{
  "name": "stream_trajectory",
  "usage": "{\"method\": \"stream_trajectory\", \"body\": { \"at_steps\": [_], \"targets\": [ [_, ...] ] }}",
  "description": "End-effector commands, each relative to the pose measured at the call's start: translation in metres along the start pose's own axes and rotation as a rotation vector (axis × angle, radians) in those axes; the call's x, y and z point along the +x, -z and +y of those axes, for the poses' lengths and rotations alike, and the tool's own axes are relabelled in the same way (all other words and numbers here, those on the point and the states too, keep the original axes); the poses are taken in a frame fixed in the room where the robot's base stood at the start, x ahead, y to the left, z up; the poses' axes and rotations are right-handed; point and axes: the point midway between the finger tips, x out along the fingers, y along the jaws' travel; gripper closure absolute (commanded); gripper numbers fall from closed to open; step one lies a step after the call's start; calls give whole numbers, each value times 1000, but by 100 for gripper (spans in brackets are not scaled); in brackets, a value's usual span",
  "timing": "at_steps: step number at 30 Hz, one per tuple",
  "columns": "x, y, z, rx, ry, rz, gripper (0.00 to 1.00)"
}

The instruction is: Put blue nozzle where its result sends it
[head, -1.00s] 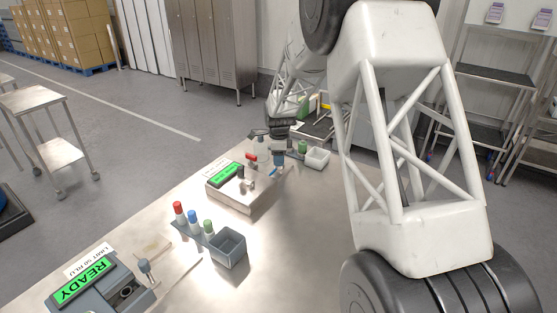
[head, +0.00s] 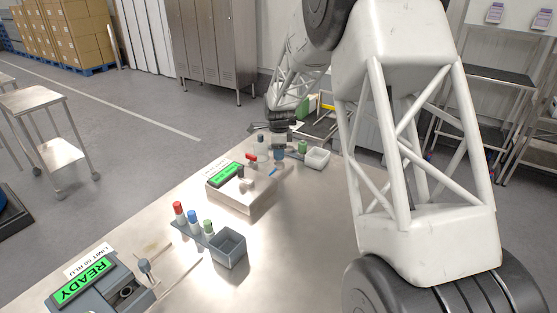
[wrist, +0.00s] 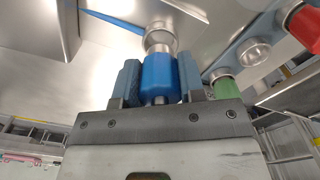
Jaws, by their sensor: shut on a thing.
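My gripper (head: 279,147) is at the far end of the steel table, beside the far nozzle rack. In the wrist view my gripper (wrist: 158,85) is shut on the blue nozzle (wrist: 158,72), its blue body between the two fingers and a clear ring around its tip end. The blue nozzle also shows small in the head view (head: 279,156). The far tester (head: 240,197) has a lit green display. A white bin (head: 317,160) stands right of my gripper. Whether the nozzle touches the rack I cannot tell.
A green nozzle (wrist: 227,88) and a red nozzle (wrist: 304,27) flank an empty clear ring (wrist: 255,53). Nearer stand a rack with red (head: 178,209), blue (head: 193,218) and green nozzles, a grey bin (head: 228,247) and a tester reading READY (head: 85,283).

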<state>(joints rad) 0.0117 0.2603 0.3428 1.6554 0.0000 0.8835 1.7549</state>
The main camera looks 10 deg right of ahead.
Motion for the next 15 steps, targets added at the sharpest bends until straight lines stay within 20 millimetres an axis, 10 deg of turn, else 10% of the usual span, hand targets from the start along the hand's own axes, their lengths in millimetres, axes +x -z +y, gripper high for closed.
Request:
{"method": "stream_trajectory", "body": {
  "at_steps": [15],
  "targets": [
    [-5, 0, 0, 0, 1, 0, 100]
  ]
}}
